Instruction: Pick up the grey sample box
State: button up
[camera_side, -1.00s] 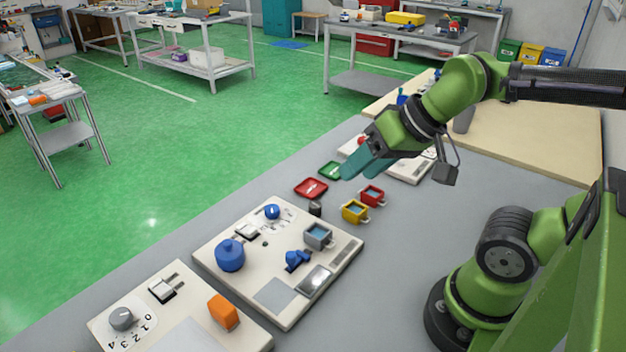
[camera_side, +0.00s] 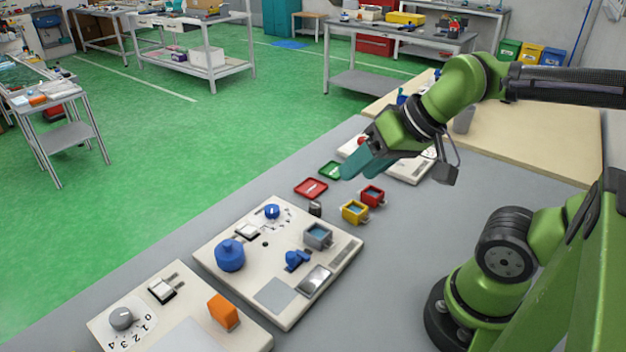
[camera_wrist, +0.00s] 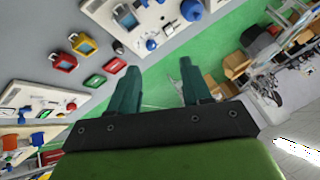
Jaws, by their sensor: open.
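The grey sample box (camera_side: 318,236), with a blue inside and a small handle, sits on the middle white panel (camera_side: 274,297) in the side view. It also shows at the top of the wrist view (camera_wrist: 125,16). My gripper (camera_side: 358,166) is in the air, up and to the right of the box and well apart from it. Its two teal fingers are spread and empty in the wrist view (camera_wrist: 156,68).
A yellow box (camera_side: 354,211) and a red box (camera_side: 372,195) stand behind the grey one. Red (camera_side: 311,188) and green (camera_side: 331,170) trays lie nearby. A blue knob jar (camera_side: 230,256) and a blue valve (camera_side: 297,261) share the middle panel. An orange block (camera_side: 223,312) is on the front panel.

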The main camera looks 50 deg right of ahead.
dwell(0.4)
jog(key=o, duration=0.5)
jog(key=shift+o, duration=0.2)
jog(key=n+g+h, duration=0.2)
jog(key=n+g, duration=0.2)
jog(key=g, duration=0.3)
send_over(318, 231)
notch_tip(318, 231, down, 4)
jog(key=f, duration=1.1)
jog(key=shift+a+f, duration=0.25)
jog(key=shift+a, duration=0.1)
jog(key=shift+d+f, duration=0.2)
jog(key=shift+f, duration=1.15)
jog(key=shift+d+f, duration=0.2)
jog(key=shift+f, duration=1.15)
